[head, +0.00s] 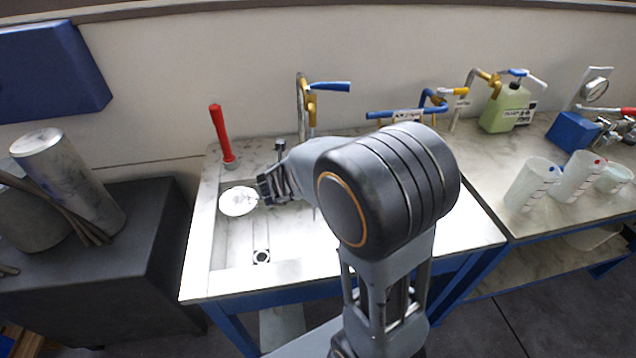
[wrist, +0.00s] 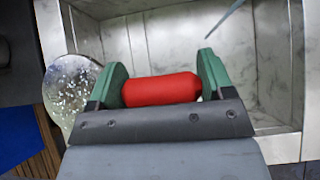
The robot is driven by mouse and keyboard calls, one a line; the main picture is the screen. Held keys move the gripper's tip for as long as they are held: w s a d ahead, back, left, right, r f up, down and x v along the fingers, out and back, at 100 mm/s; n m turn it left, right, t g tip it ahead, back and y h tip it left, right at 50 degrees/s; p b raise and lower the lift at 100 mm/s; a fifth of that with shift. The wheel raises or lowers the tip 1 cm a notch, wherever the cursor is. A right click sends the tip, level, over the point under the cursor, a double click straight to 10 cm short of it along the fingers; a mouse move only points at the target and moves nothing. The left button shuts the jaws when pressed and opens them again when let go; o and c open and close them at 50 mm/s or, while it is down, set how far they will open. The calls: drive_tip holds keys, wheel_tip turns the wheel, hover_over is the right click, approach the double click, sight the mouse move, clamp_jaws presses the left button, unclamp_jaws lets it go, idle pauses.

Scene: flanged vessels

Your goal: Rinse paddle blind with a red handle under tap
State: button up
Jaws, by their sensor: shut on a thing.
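My gripper (head: 265,190) is over the sink basin (head: 232,243), and the wrist view shows its green-padded jaws (wrist: 160,88) shut on a red handle (wrist: 160,90). The round pale disc of the paddle blind (wrist: 72,92) sticks out to the left of the jaws, with a speckled, glinting surface. In the head view the disc (head: 238,201) appears white over the basin's left part; the red handle is hidden there. The tap (head: 304,105), with a blue lever, stands behind the sink, to the right of the disc. My arm hides part of the basin and the area under the tap.
An upright red-handled item (head: 222,137) stands at the sink's back left corner. A drain (head: 261,257) shows in the basin. A green jug (head: 505,108), white beakers (head: 532,184) and a blue box (head: 572,131) stand on the right counter. A dark block (head: 150,240) is left of the sink.

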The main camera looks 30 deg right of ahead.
drive_tip(key=shift+w+d, duration=0.1)
drive_tip(key=shift+d, duration=0.25)
drive_tip(key=shift+a, duration=0.25)
drive_tip(key=shift+a, duration=0.35)
drive_tip(key=shift+s, duration=0.2)
drive_tip(key=s+d, duration=0.2)
drive_tip(key=s, duration=0.5)
drive_tip(key=shift+s+b, duration=0.35)
idle(2.0)
